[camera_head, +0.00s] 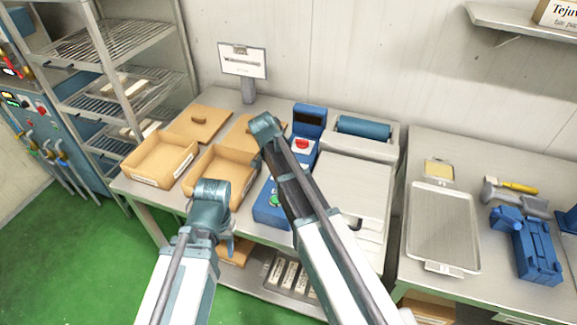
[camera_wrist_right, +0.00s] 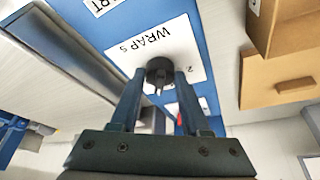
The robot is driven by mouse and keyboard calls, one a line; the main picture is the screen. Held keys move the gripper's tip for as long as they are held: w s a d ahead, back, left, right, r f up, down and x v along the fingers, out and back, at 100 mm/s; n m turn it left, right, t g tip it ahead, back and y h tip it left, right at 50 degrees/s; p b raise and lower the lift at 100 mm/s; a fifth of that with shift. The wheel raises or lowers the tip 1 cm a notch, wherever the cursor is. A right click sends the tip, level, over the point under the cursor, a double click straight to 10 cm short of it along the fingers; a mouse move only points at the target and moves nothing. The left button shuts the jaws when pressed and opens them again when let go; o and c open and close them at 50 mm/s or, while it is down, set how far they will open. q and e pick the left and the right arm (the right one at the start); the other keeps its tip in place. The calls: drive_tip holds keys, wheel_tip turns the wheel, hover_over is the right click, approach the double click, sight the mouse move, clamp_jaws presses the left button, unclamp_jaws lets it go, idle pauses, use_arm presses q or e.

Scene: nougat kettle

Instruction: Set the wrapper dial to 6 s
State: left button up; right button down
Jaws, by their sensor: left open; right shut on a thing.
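The wrapper is a blue machine (camera_head: 266,212) on the middle table, with a red button and a green button. Its dial is a small black knob (camera_wrist_right: 160,68) on a white plate marked "WRAP s" in the right wrist view. A "2" shows on the plate to the right of the knob; the other marks and the pointer cannot be read. My right gripper (camera_wrist_right: 158,84) is shut on the knob, one finger on each side. In the head view my right arm covers the dial and that gripper's fingertips. My left gripper (camera_head: 230,246) is open, in front of the table, apart from the wrapper.
Cardboard trays (camera_head: 160,158) and their lids stand left of the wrapper. A blue roll (camera_head: 363,128) lies behind the white worktop. A right-hand table holds a metal tray (camera_head: 443,228) and a blue tool (camera_head: 536,250). A wire rack (camera_head: 110,48) stands at the left.

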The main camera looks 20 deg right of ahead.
drive_tip(key=m, duration=0.2)
drive_tip(key=m+g, duration=0.2)
drive_tip(key=m, duration=0.1)
drive_tip(key=shift+w+m, duration=0.25)
drive_tip(key=shift+m, duration=0.05)
idle(0.4)
drive_tip(key=shift+c, duration=2)
unclamp_jaws()
drive_tip(key=shift+r, duration=0.1)
drive_tip(key=p+v, duration=1.2)
drive_tip(key=v, duration=0.1)
drive_tip(key=shift+w+a+r+p, duration=0.2)
drive_tip(key=shift+a+r+p, duration=0.05)
drive_tip(key=shift+a+p, duration=0.15)
